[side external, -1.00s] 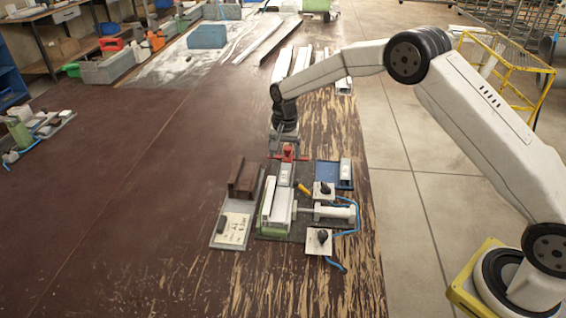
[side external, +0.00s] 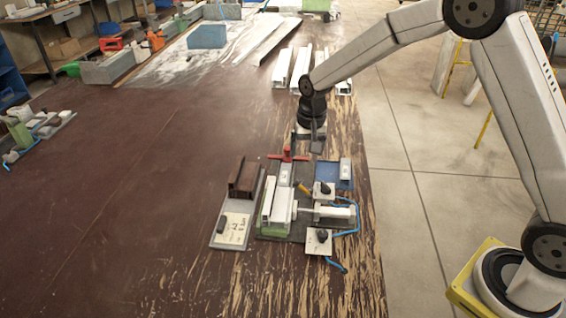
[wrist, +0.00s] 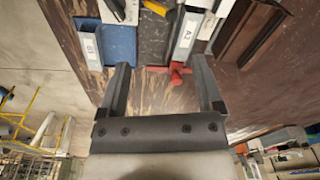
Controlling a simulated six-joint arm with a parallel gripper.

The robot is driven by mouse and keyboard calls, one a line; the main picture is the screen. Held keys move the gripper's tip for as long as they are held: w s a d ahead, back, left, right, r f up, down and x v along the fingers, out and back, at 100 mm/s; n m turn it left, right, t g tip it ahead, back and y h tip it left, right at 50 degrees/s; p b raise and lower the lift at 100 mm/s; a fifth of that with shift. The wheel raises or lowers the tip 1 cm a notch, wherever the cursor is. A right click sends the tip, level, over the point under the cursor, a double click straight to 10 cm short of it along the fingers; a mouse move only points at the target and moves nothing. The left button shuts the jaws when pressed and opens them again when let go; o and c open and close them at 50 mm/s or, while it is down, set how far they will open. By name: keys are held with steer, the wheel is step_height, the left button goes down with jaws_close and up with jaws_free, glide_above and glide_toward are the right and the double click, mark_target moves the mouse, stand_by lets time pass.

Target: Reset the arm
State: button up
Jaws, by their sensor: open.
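My gripper (side external: 308,146) is open and empty, pointing down above the bench just behind the clamp fixture. In the wrist view my gripper (wrist: 160,66) shows its two fingers apart with nothing between them. The red clamp handle (side external: 287,155) stands at the back of the fixture; it also shows in the wrist view (wrist: 176,74), beyond the fingertips. A pale profile piece labelled A2 (wrist: 187,35) lies in the fixture in line with the red handle. Another labelled piece (wrist: 90,45) lies on the blue tray (wrist: 122,42).
A brown channel profile (side external: 243,178) lies on a grey plate (side external: 232,230) left of the fixture. A white cylinder (side external: 334,211) and black-knobbed blocks with blue hoses sit at its right. Pale profiles (side external: 300,68) lie behind. The bench's left side is largely clear.

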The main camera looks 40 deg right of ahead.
steer(key=s+d+r+n+t, duration=0.1)
steer(key=s+n, duration=0.5)
steer(key=s, duration=1.5)
steer(key=shift+s+r+t, duration=0.3)
steer(key=shift+s+r, duration=0.05)
steer(key=shift+r, duration=0.05)
